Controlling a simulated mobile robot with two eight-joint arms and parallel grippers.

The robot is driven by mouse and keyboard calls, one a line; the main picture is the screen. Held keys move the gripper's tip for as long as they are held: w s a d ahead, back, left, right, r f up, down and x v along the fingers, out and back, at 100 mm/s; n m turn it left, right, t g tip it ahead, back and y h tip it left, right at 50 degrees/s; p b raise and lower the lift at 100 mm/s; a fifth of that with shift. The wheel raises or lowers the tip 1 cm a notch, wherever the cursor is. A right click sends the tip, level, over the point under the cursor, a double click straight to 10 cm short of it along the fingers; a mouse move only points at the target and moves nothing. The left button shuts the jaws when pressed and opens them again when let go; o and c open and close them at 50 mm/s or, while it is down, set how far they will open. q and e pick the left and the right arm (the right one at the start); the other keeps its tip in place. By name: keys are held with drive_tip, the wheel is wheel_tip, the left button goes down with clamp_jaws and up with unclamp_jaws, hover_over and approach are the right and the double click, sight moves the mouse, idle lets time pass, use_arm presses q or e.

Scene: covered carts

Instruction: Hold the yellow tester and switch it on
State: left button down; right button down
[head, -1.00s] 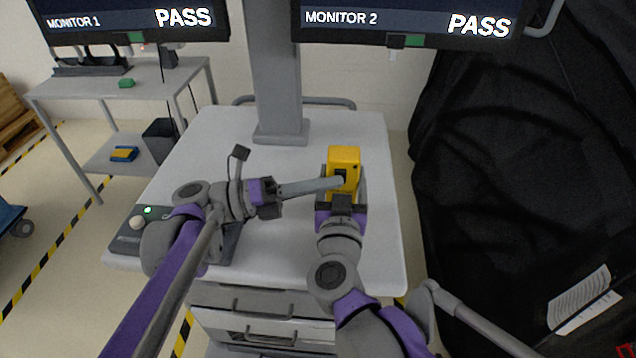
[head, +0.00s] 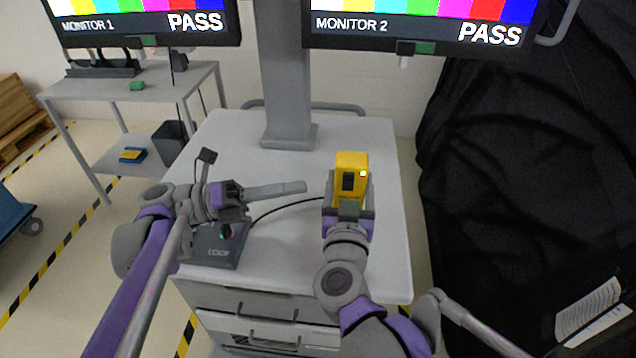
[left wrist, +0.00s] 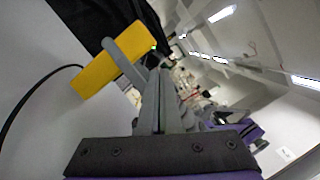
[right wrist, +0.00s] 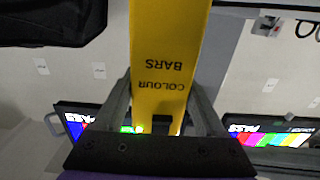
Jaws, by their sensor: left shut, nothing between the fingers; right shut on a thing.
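The yellow tester (head: 350,162) stands upright in my right gripper (head: 348,200), which is shut on it above the cart top. Its front has a dark switch area, and a small lit spot shows at its right. In the right wrist view the tester (right wrist: 168,35) reads "COLOUR BARS", between the fingers (right wrist: 160,118). My left gripper (head: 303,187) is shut and empty, its tips pointing right, a short gap left of the tester. The left wrist view shows the tester (left wrist: 95,75) beyond the shut fingers, with a green light on it.
Monitor 1 (head: 140,22) and Monitor 2 (head: 420,30) show colour bars and "PASS". A grey box marked LOOP (head: 212,250) sits at the cart top's (head: 240,135) left front. A black cable crosses the cart top. A black cover (head: 510,190) hangs at the right.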

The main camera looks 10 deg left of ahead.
use_arm(q)
drive_tip(key=v, duration=0.2)
drive_tip(key=shift+s+a, duration=0.1)
drive_tip(key=shift+a, duration=0.2)
